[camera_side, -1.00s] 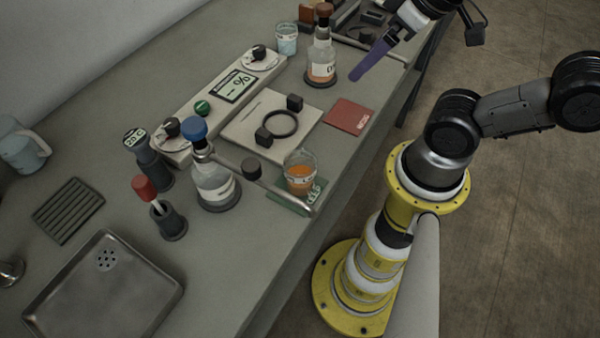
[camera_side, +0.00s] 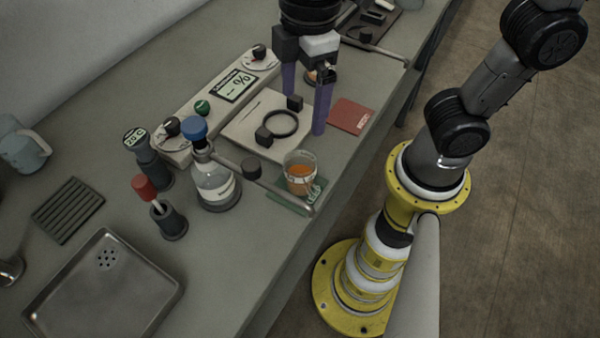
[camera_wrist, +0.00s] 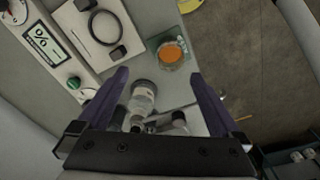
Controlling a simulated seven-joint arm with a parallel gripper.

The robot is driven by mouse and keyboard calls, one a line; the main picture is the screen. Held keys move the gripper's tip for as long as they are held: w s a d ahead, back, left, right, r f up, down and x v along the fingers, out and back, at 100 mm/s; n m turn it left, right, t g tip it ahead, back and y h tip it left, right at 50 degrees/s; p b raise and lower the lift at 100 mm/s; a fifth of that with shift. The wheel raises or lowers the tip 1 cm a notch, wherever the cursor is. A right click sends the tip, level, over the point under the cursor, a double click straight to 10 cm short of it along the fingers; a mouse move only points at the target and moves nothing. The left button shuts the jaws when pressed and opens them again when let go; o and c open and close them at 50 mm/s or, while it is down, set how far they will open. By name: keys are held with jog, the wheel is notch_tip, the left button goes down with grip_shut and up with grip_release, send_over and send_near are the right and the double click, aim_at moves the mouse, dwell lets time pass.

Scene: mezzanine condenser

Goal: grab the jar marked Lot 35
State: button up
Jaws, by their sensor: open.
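No "Lot 35" marking can be read on any vessel. A small glass beaker of orange liquid (camera_side: 300,175) stands on a green mat (camera_side: 284,203); it also shows in the wrist view (camera_wrist: 170,54). A clear flask with a blue stopper (camera_side: 215,185) stands left of it. A labelled flask (camera_wrist: 143,98) appears between my fingers in the wrist view, its upper part partly hidden. My gripper (camera_side: 305,113) is open and empty, with purple fingers pointing down above the bench, beyond the orange beaker.
A metal rod (camera_side: 275,187) runs beside the orange beaker. A pale plate with a black ring (camera_side: 240,122), a control panel (camera_side: 235,87) and a red booklet (camera_side: 351,116) are close by. A metal tray (camera_side: 100,300) lies at the front left. The bench edge drops to the floor on the right.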

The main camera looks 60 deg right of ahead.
aim_at(299, 163)
jog(key=shift+n+g, duration=0.3)
jog(key=shift+n, duration=0.2)
jog(key=f, duration=0.5)
jog(key=a+f, duration=0.1)
jog(key=f, duration=0.4)
jog(key=s+a+f, duration=0.1)
jog(key=f, duration=0.4)
jog(key=shift+a, duration=0.2)
jog(key=c, duration=1.5)
jog(key=shift+w+r, duration=0.1)
jog(key=shift+r, duration=0.05)
jog(key=shift+r, duration=1.1)
jog(key=shift+s+d+r, duration=1.45)
jog(key=shift+s+r, duration=0.3)
jog(key=shift+s, duration=0.05)
jog(key=shift+s+d+r, duration=1.45)
jog(key=shift+s+r, duration=0.25)
jog(key=shift+s, duration=0.1)
jog(key=shift+s+d+r, duration=1.45)
jog(key=shift+s+r, duration=0.3)
jog(key=shift+s, duration=0.05)
